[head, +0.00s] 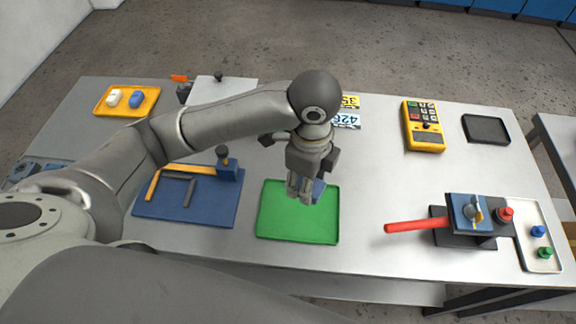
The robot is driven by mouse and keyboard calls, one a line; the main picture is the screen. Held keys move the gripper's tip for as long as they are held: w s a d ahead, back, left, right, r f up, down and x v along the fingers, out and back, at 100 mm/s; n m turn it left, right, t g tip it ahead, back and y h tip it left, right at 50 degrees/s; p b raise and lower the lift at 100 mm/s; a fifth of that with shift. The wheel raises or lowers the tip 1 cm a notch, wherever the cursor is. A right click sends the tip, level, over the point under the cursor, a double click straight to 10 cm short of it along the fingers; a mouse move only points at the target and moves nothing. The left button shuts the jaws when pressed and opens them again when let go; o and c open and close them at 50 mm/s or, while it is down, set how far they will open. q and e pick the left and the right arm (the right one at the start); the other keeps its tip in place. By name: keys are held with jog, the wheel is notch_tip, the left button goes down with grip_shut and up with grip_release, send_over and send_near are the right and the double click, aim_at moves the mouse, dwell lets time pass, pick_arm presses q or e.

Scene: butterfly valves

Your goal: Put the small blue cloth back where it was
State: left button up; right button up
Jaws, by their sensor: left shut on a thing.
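My left gripper (303,197) is shut over the green tray (275,222), pointing down. A small blue piece, which looks like the blue cloth (319,189), shows at the right side of the fingers. The fingers hide much of it, and I cannot tell whether it touches the tray. The rest of the green tray looks empty. My right gripper is not in view.
A blue mat (200,212) with tools lies left of the green tray. On the right are a valve with a red handle (412,226), a white tray (545,262) with knobs, a yellow meter (424,128) and a black tray (487,128). A yellow tray (148,106) stands back left.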

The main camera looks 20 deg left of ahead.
pick_arm(q)
jog(key=w+a+f, duration=0.1)
jog(key=w+f, duration=0.2)
jog(key=w, duration=0.1)
jog(key=w+a+f+p, duration=0.1)
jog(key=w+a+f, duration=0.1)
jog(key=w, duration=0.2)
jog(key=w+a+f+p, duration=0.1)
jog(key=w+f, duration=0.2)
jog(key=shift+w+a+f, duration=0.2)
jog(key=shift+w+f, duration=0.15)
jog(key=shift+w, duration=0.05)
jog(key=shift+w+a+f, duration=0.1)
jog(key=shift+w+f, duration=0.2)
jog(key=shift+f, duration=0.05)
notch_tip(320, 180, down, 3)
jog(key=shift+w+a+p, duration=0.1)
jog(key=shift+p, duration=0.35)
jog(key=shift+f, duration=0.25)
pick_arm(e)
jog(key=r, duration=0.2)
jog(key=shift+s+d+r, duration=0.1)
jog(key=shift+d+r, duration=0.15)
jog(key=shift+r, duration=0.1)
pick_arm(q)
jog(key=shift+f, duration=0.15)
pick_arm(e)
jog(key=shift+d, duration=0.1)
